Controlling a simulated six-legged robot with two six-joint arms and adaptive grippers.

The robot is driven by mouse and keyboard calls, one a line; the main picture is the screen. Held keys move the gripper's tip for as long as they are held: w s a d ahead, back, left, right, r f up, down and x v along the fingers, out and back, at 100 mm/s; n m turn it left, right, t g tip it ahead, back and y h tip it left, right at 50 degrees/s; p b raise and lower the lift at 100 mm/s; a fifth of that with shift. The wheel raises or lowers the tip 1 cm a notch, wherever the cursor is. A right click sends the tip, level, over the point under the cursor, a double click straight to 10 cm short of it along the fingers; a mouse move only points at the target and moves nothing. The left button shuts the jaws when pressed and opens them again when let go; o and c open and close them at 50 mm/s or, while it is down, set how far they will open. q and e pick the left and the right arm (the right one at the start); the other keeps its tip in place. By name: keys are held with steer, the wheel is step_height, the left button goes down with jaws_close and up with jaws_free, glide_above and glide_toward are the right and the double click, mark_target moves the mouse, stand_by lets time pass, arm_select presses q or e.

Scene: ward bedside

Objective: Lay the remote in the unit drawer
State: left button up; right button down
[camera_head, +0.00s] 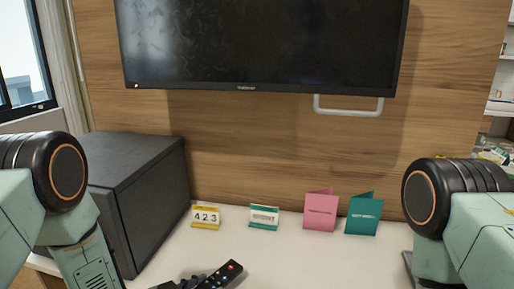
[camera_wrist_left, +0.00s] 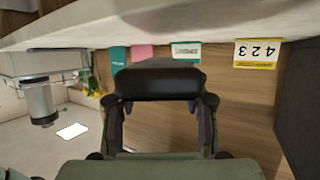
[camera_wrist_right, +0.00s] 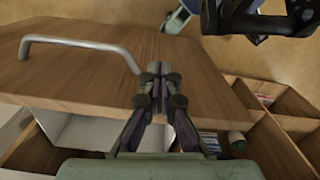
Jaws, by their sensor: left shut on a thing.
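The black remote (camera_head: 222,275) with coloured buttons is low in the head view, above the white top. My left gripper (camera_head: 180,285) is shut on it, mostly cut off by the bottom edge. In the left wrist view the dark remote (camera_wrist_left: 160,80) lies across the fingertips. My right gripper (camera_wrist_right: 160,75) shows in the right wrist view, its fingertips together and apparently empty. Beside it is a wooden panel (camera_wrist_right: 105,75) with a metal bar handle (camera_wrist_right: 75,42). I cannot tell whether this panel is the unit drawer's front. The drawer's inside is not clearly seen.
A dark grey box (camera_head: 135,190) stands at the left of the white top (camera_head: 300,255). A 423 card (camera_head: 206,217), a small green-and-white card (camera_head: 264,216), a pink card (camera_head: 320,212) and a teal card (camera_head: 362,214) stand along the back. Wooden compartments (camera_wrist_right: 275,145) show in the right wrist view.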

arm_select(q)
steer(key=s+a+r+m+g+h, duration=0.25)
steer(key=s+a+m, duration=0.2)
steer(key=s, duration=0.55)
step_height(320, 180, up, 7)
steer(key=s+n+b, duration=0.1)
steer(key=b, duration=0.1)
steer(key=shift+a, duration=0.4)
steer(key=shift+s+a+n+y, duration=0.1)
steer(key=shift+n+y, duration=0.15)
